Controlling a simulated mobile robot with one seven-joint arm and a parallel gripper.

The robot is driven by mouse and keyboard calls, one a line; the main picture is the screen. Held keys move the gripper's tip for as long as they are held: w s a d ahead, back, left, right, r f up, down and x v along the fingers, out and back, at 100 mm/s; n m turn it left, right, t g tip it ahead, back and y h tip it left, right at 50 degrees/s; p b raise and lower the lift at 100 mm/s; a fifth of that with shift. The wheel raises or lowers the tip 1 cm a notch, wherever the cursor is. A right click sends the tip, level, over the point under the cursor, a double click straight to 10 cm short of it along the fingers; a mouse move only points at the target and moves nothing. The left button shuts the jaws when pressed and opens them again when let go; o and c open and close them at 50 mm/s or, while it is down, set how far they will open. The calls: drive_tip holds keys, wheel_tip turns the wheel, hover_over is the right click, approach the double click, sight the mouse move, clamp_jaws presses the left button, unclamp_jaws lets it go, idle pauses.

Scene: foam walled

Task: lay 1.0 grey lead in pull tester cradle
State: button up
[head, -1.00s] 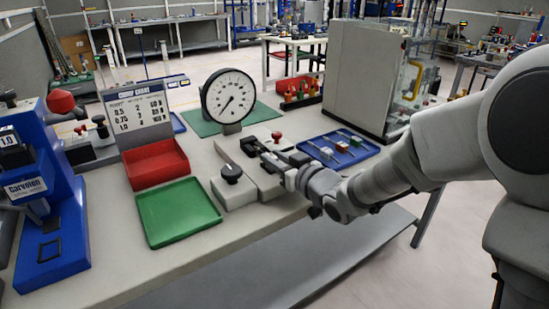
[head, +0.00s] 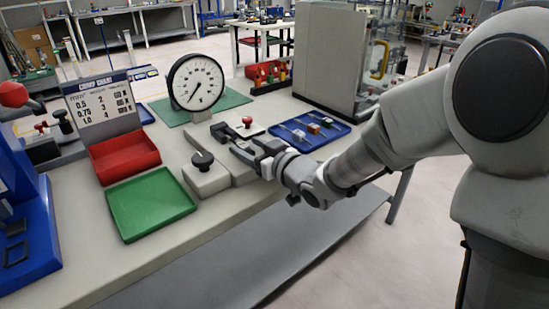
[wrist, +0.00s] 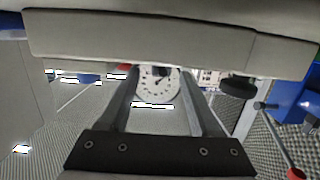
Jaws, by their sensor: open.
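The pull tester has a white round dial (head: 197,83) and a pale grey bed with a black knob (head: 203,160) and a red knob (head: 247,121). My gripper (head: 240,148) is open, over the bed between the two knobs; I see nothing between its fingers. In the wrist view, which looks upside down, the fingers (wrist: 162,108) stand apart with the dial (wrist: 157,84) behind them. The cradle cannot be made out. Several small leads lie in the blue tray (head: 335,140) right of the gripper; a pale one (head: 298,134) may be the grey lead. Their sizes are unreadable.
An empty green tray (head: 150,204) and a red bin (head: 127,157) stand left of the tester, below a crimp chart (head: 103,106). A blue press (head: 38,235) is at far left. A tall grey cabinet (head: 340,55) stands behind the blue tray.

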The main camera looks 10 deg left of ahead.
drive_tip(key=b+v, duration=0.4)
drive_tip(key=v, duration=1.2)
drive_tip(key=shift+w+d, duration=0.1)
drive_tip(key=shift+d, duration=0.1)
